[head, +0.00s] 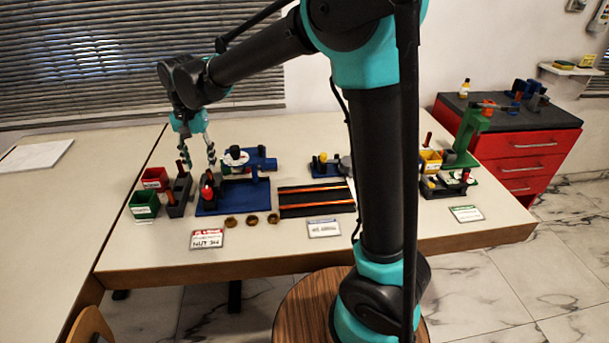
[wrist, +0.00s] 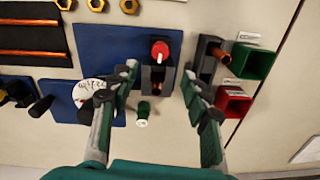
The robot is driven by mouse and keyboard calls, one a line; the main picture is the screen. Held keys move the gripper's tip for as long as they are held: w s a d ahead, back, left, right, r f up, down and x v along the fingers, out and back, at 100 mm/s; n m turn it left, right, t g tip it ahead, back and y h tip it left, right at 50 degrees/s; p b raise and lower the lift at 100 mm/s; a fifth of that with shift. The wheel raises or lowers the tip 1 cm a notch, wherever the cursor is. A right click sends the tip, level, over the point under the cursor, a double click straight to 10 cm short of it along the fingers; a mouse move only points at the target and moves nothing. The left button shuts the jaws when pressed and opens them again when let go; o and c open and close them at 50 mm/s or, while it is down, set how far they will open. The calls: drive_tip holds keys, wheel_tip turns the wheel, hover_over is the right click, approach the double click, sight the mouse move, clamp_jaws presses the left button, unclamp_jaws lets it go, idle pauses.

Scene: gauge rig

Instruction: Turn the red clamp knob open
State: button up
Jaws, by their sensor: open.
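The red clamp knob (head: 207,192) stands at the left end of a blue base plate (head: 262,194) on the table. In the wrist view the round red knob (wrist: 160,50) tops a dark grey clamp block (wrist: 157,88) on the blue plate (wrist: 100,45). My gripper (head: 196,158) hangs fingers down above and behind the knob. In the wrist view my gripper (wrist: 159,72) is open, its fingers spread wide on either side of the clamp block. Nothing is between the fingertips, and the knob lies beyond them, toward the top of the picture. I cannot tell the knob's turn angle.
A dark holder (head: 178,197), a red bin (head: 154,178) and a green bin (head: 144,204) stand left of the plate. A white dial (wrist: 95,92) and a green cylinder (wrist: 143,112) are close to the fingers. Brass nuts (head: 252,220) lie in front. A black tray (head: 317,198) is right.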

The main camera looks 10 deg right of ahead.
wheel_tip(320, 180, up, 8)
drive_tip(key=s+d+f+t, duration=0.1)
drive_tip(key=d+f, duration=0.3)
drive_tip(key=d, duration=0.5)
drive_tip(key=s+d+f, duration=0.1)
drive_tip(key=d+f, duration=0.4)
drive_tip(key=d, duration=0.5)
drive_tip(key=s+d+f+t, duration=0.1)
drive_tip(key=d+f, duration=0.3)
drive_tip(key=d, duration=0.6)
drive_tip(key=shift+s+f+n+t+y, duration=0.15)
drive_tip(key=shift+s+n+t+y, duration=0.15)
drive_tip(key=shift+s+n, duration=0.1)
drive_tip(key=shift+d, duration=0.1)
drive_tip(key=shift+n+t+h, duration=0.3)
drive_tip(key=shift+t+h, duration=0.1)
drive_tip(key=shift+t, duration=0.4)
drive_tip(key=s+d+f, duration=0.2)
drive_tip(key=s+d, duration=0.1)
drive_tip(key=s+d+f, duration=0.5)
drive_tip(key=s+d, duration=0.1)
drive_tip(key=d, duration=0.1)
drive_tip(key=shift+s+f, duration=0.35)
